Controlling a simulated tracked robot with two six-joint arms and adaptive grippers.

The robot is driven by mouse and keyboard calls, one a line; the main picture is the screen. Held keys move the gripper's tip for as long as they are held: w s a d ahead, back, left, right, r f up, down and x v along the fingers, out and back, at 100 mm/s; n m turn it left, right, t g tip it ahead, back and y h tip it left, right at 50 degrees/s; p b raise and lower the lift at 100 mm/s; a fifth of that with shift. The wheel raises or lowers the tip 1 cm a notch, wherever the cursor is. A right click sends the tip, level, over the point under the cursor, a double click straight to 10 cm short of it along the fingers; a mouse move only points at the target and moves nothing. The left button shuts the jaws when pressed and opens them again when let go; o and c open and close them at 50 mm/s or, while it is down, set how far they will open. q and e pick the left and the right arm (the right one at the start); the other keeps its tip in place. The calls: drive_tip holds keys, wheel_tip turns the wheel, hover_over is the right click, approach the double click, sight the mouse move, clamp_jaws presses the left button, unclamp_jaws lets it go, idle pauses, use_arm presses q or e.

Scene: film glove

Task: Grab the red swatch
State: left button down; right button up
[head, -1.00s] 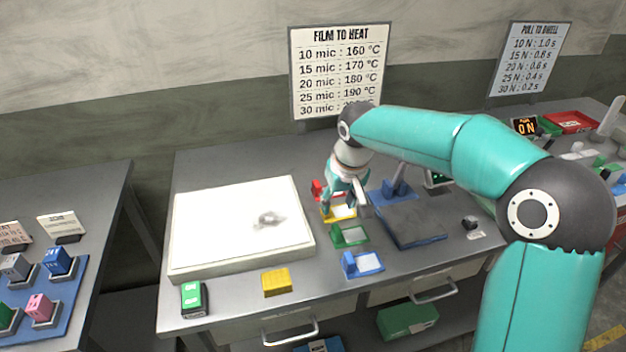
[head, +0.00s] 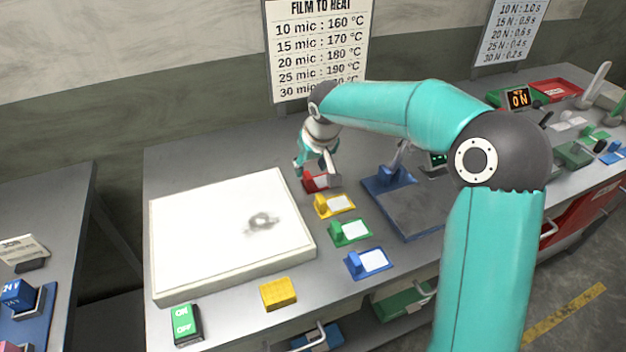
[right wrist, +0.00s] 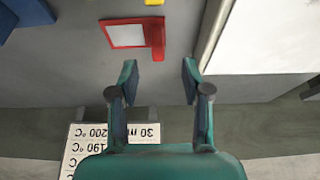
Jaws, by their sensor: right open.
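The red swatch (head: 313,183) lies on the grey bench at the back end of a row of swatches, with a white label on top. It is partly covered by my right gripper (head: 317,167) in the head view. In the right wrist view the red swatch (right wrist: 130,35) lies beyond the fingertips, with its raised red block toward the right. My right gripper (right wrist: 159,70) is open and empty, its two fingers apart, the swatch not between them. My left gripper is not in view.
Yellow (head: 334,206), green (head: 350,232) and blue (head: 368,262) swatches line up in front of the red one. A white panel (head: 168,290) is to the left, a blue-based device (head: 376,190) to the right. A yellow block (head: 278,294) lies at the front.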

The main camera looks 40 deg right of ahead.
sight(308, 175)
drive_tip(key=shift+x, duration=1)
drive_tip(key=x, duration=0.2)
drive_tip(key=p+x, duration=0.1)
drive_tip(key=x, duration=0.1)
drive_tip(key=shift+w+d+r+p, duration=0.1)
drive_tip(key=shift+w+d+p, duration=0.15)
drive_tip(key=shift+w+p, duration=0.05)
drive_tip(key=shift+w+f, duration=0.2)
drive_tip(key=shift+f, duration=0.25)
clamp_jaws()
